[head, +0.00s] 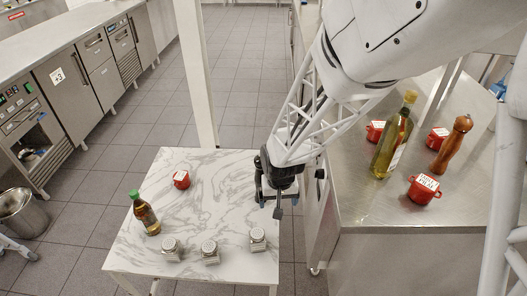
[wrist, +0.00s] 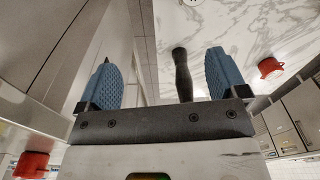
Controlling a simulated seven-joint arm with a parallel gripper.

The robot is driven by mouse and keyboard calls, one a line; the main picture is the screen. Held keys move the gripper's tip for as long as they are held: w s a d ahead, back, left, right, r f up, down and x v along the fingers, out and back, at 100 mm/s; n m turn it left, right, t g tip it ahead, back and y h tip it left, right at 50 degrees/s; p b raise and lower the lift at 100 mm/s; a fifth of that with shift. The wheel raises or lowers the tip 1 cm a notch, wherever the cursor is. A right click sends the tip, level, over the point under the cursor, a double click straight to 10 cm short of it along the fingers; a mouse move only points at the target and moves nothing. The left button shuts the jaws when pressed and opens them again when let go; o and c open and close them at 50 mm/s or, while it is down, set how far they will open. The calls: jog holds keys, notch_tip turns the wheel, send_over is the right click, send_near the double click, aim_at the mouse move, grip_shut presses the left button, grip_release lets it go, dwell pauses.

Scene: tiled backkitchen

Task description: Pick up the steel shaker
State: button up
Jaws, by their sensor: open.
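Three similar steel-topped shakers stand upright along the front of the marble table (head: 190,205): a left shaker (head: 170,249), a middle shaker (head: 209,252) and a right shaker (head: 257,239). They look alike, and I cannot tell which one the task names. My gripper (head: 278,199) is above the table's right side, up and behind the right shaker and apart from it. In the wrist view my gripper (wrist: 166,66) shows two blue fingers spread wide, with nothing held. A dark rod-like shape shows between them there; I cannot tell what it is.
A green-capped bottle (head: 146,218) stands at the table's left and a red pot (head: 181,180) towards the back. The steel counter (head: 370,205) at right holds an oil bottle (head: 394,138), a wooden mill (head: 453,146) and red pots (head: 424,189). The table's middle is clear.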

send_over(257, 233)
jog(key=shift+n+g, duration=0.3)
jog(key=shift+n, duration=0.1)
notch_tip(257, 233, down, 14)
jog(key=shift+s+d+r, duration=0.1)
jog(key=shift+d+r, duration=0.05)
jog(key=shift+r, duration=0.1)
jog(key=shift+f, duration=0.1)
jog(key=shift+f, duration=1.15)
jog(key=shift+f, duration=0.1)
jog(key=shift+f, duration=2.5)
jog(key=c, duration=1.1)
